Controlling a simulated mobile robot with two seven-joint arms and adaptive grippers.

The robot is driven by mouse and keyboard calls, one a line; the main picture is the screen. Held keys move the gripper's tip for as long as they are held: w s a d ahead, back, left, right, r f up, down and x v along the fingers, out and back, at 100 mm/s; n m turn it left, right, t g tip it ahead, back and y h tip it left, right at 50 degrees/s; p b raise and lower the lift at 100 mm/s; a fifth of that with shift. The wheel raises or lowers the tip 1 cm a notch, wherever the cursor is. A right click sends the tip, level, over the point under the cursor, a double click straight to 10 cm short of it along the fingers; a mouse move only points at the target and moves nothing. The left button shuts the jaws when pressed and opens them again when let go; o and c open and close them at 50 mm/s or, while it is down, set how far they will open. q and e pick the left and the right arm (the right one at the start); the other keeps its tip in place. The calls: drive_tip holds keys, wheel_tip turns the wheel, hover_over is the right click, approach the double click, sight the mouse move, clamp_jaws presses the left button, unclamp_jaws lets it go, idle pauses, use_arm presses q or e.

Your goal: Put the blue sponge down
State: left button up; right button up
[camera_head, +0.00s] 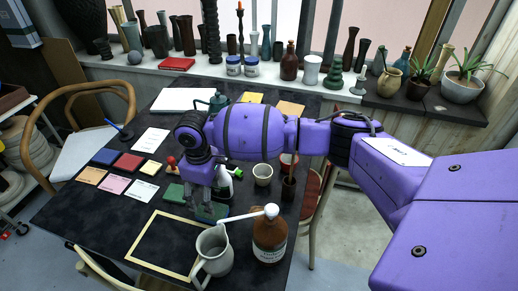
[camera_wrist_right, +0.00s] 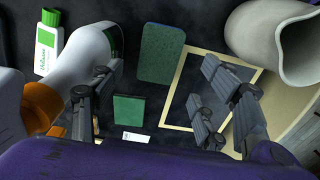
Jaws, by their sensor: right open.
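The sponge (camera_wrist_right: 160,53), blue-green and rectangular, appears to lie flat on the dark table in the right wrist view, next to the pale wooden frame (camera_wrist_right: 174,100). I cannot tell whether it touches the frame. In the head view the sponge (camera_head: 212,212) shows partly behind my right fingers. My right gripper (camera_head: 205,200) points down just above it. In the right wrist view my gripper (camera_wrist_right: 155,88) is open, its fingers wide apart, nothing between them. My left gripper is out of view.
A grey jug (camera_head: 213,252) and a brown bottle (camera_head: 269,240) stand close on the near side. A white bottle with green (camera_wrist_right: 47,40) is beside the gripper. A small green block (camera_wrist_right: 129,108) lies near the sponge. Inside the frame the table is clear.

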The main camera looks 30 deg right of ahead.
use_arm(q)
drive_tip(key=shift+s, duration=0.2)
use_arm(e)
wheel_tip(320, 180, up, 4)
drive_tip(key=shift+f, duration=0.1)
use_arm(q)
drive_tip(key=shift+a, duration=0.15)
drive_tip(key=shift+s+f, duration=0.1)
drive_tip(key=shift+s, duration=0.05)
